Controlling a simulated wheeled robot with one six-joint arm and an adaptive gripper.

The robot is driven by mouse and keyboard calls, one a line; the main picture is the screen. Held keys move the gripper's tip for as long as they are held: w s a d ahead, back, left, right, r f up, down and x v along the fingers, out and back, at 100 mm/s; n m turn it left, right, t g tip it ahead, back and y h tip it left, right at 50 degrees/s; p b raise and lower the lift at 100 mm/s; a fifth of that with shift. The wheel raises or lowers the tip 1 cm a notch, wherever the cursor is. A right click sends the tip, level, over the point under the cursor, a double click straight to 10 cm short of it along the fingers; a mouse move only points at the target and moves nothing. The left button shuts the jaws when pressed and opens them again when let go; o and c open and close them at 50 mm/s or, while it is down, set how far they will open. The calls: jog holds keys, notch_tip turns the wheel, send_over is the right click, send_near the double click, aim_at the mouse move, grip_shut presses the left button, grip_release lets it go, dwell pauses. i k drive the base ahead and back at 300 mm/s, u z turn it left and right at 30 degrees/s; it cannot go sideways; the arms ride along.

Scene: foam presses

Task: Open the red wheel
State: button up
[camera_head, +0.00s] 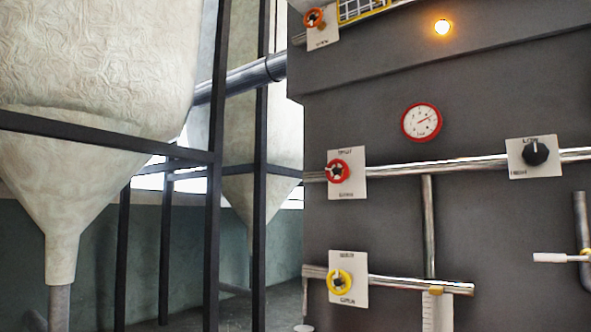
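A red wheel (338,171) with a dark hub sits on a white label plate (347,190) on the dark grey machine front, in the middle of the view. A metal pipe runs behind the plate. Another, orange-red wheel (314,18) sits on a tilted white plate at the top, partly cut off by the picture's edge. The printing on the plates is too small to read surely. My gripper is not in view.
A yellow wheel (340,281) sits below the red one. A black knob (536,152), a red-rimmed gauge (421,122), a lit lamp (442,27) and a white lever handle (555,258) are on the machine. Fabric silos (95,60) in dark frames stand left.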

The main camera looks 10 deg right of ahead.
aim_at(336, 171)
jog(key=u, duration=0.3)
jog(key=k, duration=0.7)
jog(key=z, duration=0.35)
jog(key=i, duration=1.6)
jog(key=u, duration=0.65)
